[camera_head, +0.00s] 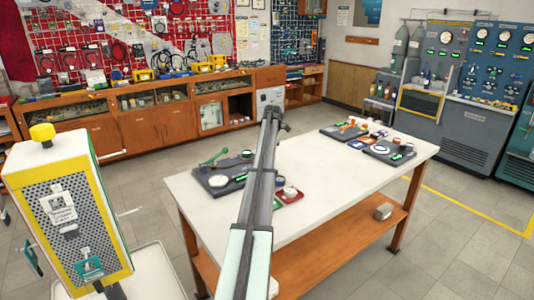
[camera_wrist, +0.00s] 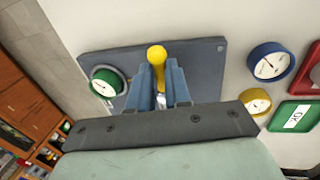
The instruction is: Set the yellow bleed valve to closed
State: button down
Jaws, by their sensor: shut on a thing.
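The yellow bleed valve handle (camera_wrist: 157,55) shows in the wrist view over a dark grey board (camera_wrist: 205,52). My gripper (camera_wrist: 159,77) has its two blue-grey fingers on either side of the handle and is shut on it. The rounded yellow end sticks out past the fingertips. The valve's body and lower part are hidden between the fingers, so its exact setting cannot be read. In the head view my arm crosses the table, and neither the gripper nor the yellow handle can be made out there.
A green-rimmed gauge (camera_wrist: 106,84) sits close left of my fingers. A blue gauge (camera_wrist: 269,62), a yellow gauge (camera_wrist: 256,101) and a green OK display (camera_wrist: 297,116) lie to the right. More boards (camera_head: 388,153) stand on the white table (camera_head: 340,205), with bare tabletop between.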

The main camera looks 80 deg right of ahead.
jog(key=shift+a+m, duration=0.1)
jog(key=shift+m, duration=0.2)
jog(key=m, duration=0.2)
jog(key=a+m, duration=0.1)
jog(key=shift+s+a+m+g, duration=0.1)
jog(key=shift+s+m+g, duration=0.2)
jog(key=shift+m+g, duration=0.1)
jog(key=m, duration=0.1)
jog(key=a+m, duration=0.1)
jog(key=m, duration=0.1)
jog(key=shift+s+a+m+g+h, duration=0.1)
jog(key=shift+m+g+h, duration=0.2)
jog(key=m, duration=0.1)
jog(key=a+m, duration=0.1)
jog(key=m, duration=0.1)
jog(key=m+g, duration=0.1)
jog(key=m, duration=0.1)
jog(key=shift+w+a, duration=0.25)
jog(key=shift+a, duration=0.15)
jog(key=shift+w+a+m+g, duration=0.15)
jog(key=shift+a+m, duration=0.05)
jog(key=shift+m, duration=0.65)
jog(key=shift+w+a+m+g, duration=0.1)
jog(key=shift+w+a+m, duration=0.1)
jog(key=shift+m, duration=0.6)
jog(key=shift+w+a+m+g, duration=0.15)
jog(key=shift+a+m, duration=0.05)
jog(key=shift+m, duration=0.65)
jog(key=c, duration=1.1)
grip_release()
